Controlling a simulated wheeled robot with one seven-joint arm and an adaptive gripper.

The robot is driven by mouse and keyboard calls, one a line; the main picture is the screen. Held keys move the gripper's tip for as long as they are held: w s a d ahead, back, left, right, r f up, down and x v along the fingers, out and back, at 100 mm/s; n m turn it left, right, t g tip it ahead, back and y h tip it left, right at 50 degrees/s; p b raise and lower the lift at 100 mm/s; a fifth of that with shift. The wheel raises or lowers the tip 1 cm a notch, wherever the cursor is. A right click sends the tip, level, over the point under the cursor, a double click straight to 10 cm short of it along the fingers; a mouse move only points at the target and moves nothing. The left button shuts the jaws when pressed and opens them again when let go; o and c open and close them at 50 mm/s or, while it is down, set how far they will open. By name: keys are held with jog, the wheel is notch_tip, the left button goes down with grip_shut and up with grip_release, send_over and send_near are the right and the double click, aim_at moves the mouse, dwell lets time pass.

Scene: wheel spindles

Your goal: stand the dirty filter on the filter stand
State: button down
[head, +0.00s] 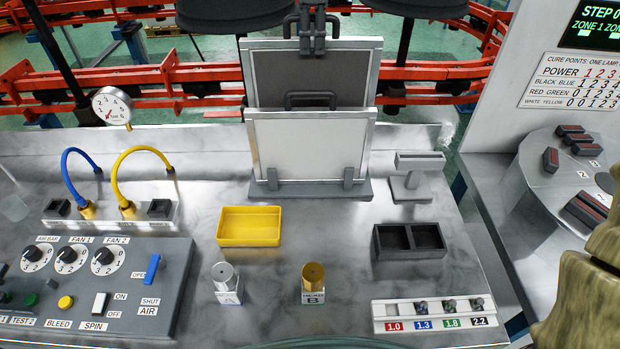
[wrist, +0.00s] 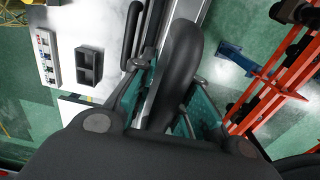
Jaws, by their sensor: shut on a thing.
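The dirty filter (head: 310,78), a dark grey panel in a pale frame, is upright at the back of the table. My gripper (head: 311,26) is shut at its top edge, on its dark handle. A white-faced filter (head: 308,143) with a black handle (head: 310,100) stands in front and hides the dirty filter's lower part. The filter stand (head: 270,190) is a grey base with small clips at the white filter's foot. I cannot tell whether the dirty filter touches the stand.
A yellow tray (head: 249,243), two small cylinders, a black two-part box (head: 435,257) and a labelled weight rack (head: 433,329) are on the table. A control panel (head: 100,287) and a pressure gauge (head: 112,106) are at left. Red rails (head: 180,88) run behind the table.

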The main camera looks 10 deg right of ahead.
jog(key=shift+f+b, duration=1.4)
jog(key=shift+f, duration=0.6)
notch_tip(320, 180, down, 10)
jog(key=shift+p, duration=0.6)
jog(key=c, duration=1.8)
grip_release()
jog(key=shift+f, duration=0.1)
jog(key=o, duration=0.4)
notch_tip(320, 180, up, 12)
jog(key=shift+r+b, duration=0.15)
jog(key=shift+b, duration=0.4)
